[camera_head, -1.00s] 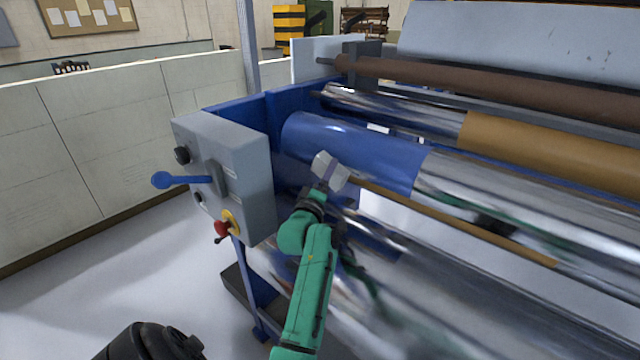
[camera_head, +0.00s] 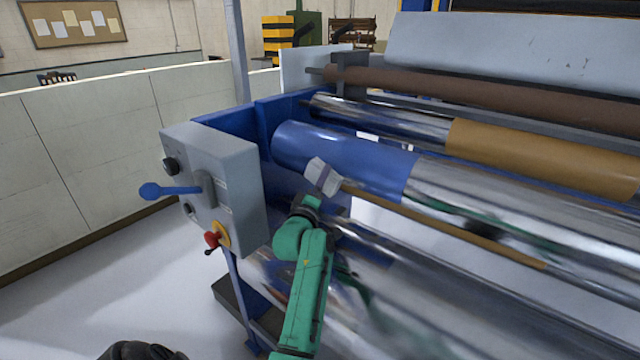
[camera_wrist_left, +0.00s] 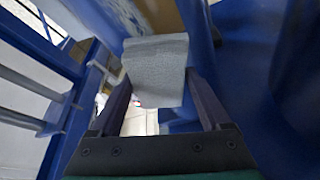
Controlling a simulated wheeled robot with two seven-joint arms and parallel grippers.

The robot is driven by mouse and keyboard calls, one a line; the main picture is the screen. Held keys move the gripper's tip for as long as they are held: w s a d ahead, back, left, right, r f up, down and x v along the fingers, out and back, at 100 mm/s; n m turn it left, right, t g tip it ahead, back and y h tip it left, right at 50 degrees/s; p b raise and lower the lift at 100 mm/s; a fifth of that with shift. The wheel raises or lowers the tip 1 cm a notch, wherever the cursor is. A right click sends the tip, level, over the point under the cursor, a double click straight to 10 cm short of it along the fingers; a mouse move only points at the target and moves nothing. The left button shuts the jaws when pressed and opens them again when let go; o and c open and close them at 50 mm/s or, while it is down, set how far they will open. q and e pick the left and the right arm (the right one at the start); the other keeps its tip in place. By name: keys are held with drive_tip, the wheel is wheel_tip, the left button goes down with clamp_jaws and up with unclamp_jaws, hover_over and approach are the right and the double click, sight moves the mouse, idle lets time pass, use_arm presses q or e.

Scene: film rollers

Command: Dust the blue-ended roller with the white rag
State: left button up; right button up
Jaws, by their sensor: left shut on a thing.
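The blue-ended roller lies across the machine in the head view, with a blue left end (camera_head: 350,157) and a shiny chrome length (camera_head: 500,192) to its right. My left gripper (camera_head: 318,190) is shut on the white rag (camera_head: 323,174), which looks pale grey and folded. The rag overlaps the lower front edge of the blue end in the picture; I cannot tell whether it touches. In the left wrist view the rag (camera_wrist_left: 157,65) sits between the two dark fingers, with blue surfaces around it.
A grey control box (camera_head: 215,185) with a blue lever (camera_head: 165,190) and a red knob (camera_head: 212,239) stands left of my left arm. A thin brown bar (camera_head: 440,222) runs below the roller. A brown-sleeved roller (camera_head: 540,152) lies behind.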

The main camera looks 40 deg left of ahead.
use_arm(q)
drive_tip(key=shift+w, duration=0.65)
